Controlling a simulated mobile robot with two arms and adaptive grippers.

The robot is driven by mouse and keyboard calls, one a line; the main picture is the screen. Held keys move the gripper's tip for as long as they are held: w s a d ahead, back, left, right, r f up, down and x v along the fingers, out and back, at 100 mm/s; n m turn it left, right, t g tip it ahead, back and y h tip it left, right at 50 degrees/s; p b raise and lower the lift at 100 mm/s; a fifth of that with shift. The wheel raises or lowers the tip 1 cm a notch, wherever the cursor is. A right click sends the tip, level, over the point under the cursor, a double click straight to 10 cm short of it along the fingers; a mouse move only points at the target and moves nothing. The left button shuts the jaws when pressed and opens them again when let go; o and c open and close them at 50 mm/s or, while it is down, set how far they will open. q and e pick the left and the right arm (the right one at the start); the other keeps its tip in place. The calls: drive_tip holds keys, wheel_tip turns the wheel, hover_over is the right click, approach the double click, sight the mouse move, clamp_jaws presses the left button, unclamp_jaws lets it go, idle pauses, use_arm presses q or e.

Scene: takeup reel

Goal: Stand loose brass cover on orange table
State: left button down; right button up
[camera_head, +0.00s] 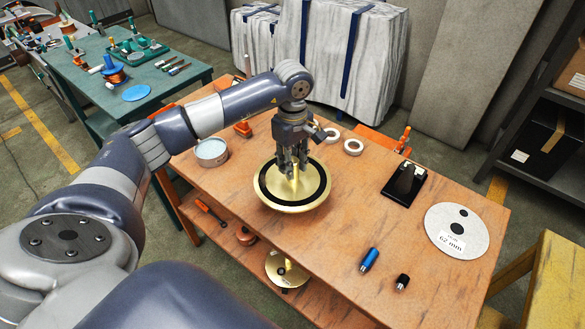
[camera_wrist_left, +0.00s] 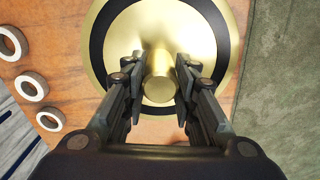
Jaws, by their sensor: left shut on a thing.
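The brass cover (camera_head: 292,206) is a round gold disc with a black ring and a central knob. It lies about level, knob up, over the orange table (camera_head: 345,240), near its front left edge. I cannot tell whether it touches the tabletop. My left gripper (camera_head: 293,168) points down from above and is shut on the knob, which shows between both fingers in the left wrist view (camera_wrist_left: 159,82). The fingers hide part of the knob in the head view. My right gripper is not in view.
On the table are a round tin (camera_head: 211,152), white rings (camera_head: 353,147), a black stand (camera_head: 404,184), a grey disc marked 62 mm (camera_head: 457,233), a blue cylinder (camera_head: 369,259) and a black one (camera_head: 402,282). A brass reel (camera_head: 287,272) sits below. The table's middle is clear.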

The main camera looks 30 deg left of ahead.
use_arm(q)
drive_tip(key=shift+f+p, duration=0.45)
drive_tip(key=shift+p, duration=0.05)
wheel_tip(320, 180, down, 2)
drive_tip(key=shift+p, duration=0.6)
drive_tip(key=shift+w+f, duration=0.1)
drive_tip(key=shift+f, duration=0.1)
drive_tip(key=shift+f, duration=0.1)
drive_tip(key=c, duration=1.3)
unclamp_jaws()
drive_tip(key=shift+b, duration=0.3)
